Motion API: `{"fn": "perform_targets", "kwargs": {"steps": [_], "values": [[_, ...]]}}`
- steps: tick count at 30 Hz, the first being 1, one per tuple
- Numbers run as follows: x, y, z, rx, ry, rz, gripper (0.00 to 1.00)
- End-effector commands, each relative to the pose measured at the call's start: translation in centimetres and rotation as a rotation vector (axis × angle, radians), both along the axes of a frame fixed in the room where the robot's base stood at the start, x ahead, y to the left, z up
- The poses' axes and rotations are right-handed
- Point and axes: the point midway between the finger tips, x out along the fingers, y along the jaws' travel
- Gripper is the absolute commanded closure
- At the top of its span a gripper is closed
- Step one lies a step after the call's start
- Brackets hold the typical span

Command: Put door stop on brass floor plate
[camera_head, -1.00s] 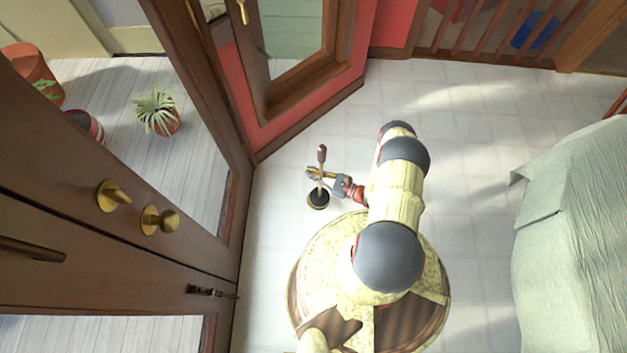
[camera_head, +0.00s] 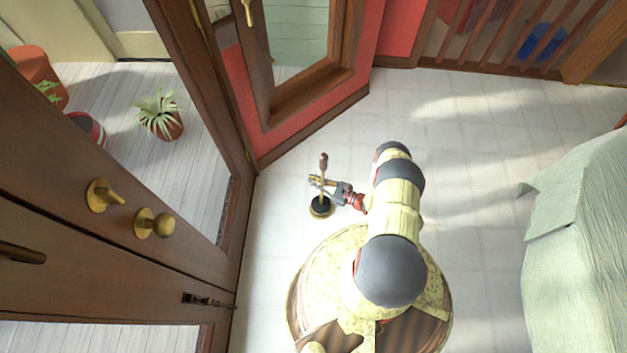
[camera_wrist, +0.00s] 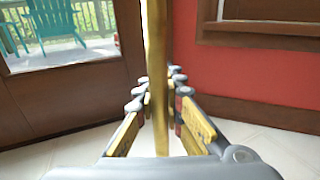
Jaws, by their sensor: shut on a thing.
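The door stop is an upright thin rod (camera_head: 322,183) with a dark brown knob on top and a round black base (camera_head: 320,207) near the floor, left of my base. My gripper (camera_head: 318,182) reaches it from the right and is shut on the rod at mid height. In the wrist view the brass-coloured rod (camera_wrist: 157,60) stands upright between the fingers (camera_wrist: 158,92). A thin brass rim shows around the black base. I cannot tell whether this rim is the brass floor plate beneath it or part of the stop, or whether the base touches it.
A brown door (camera_head: 110,245) with brass knobs stands at the left, and a red wall (camera_head: 310,118) with brown skirting lies behind the stop. A pale green covered piece of furniture (camera_head: 580,240) is at the right. The tiled floor (camera_head: 470,150) between is clear.

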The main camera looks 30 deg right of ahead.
Motion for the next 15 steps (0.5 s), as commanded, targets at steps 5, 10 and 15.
{"fn": "perform_targets", "kwargs": {"steps": [5,10,15], "values": [[0.08,-0.09,0.26,0.001,-0.004,0.000,1.00],[-0.06,0.06,-0.15,0.002,0.001,0.000,0.89],[-0.05,0.05,-0.16,0.002,0.001,0.000,0.79]]}}
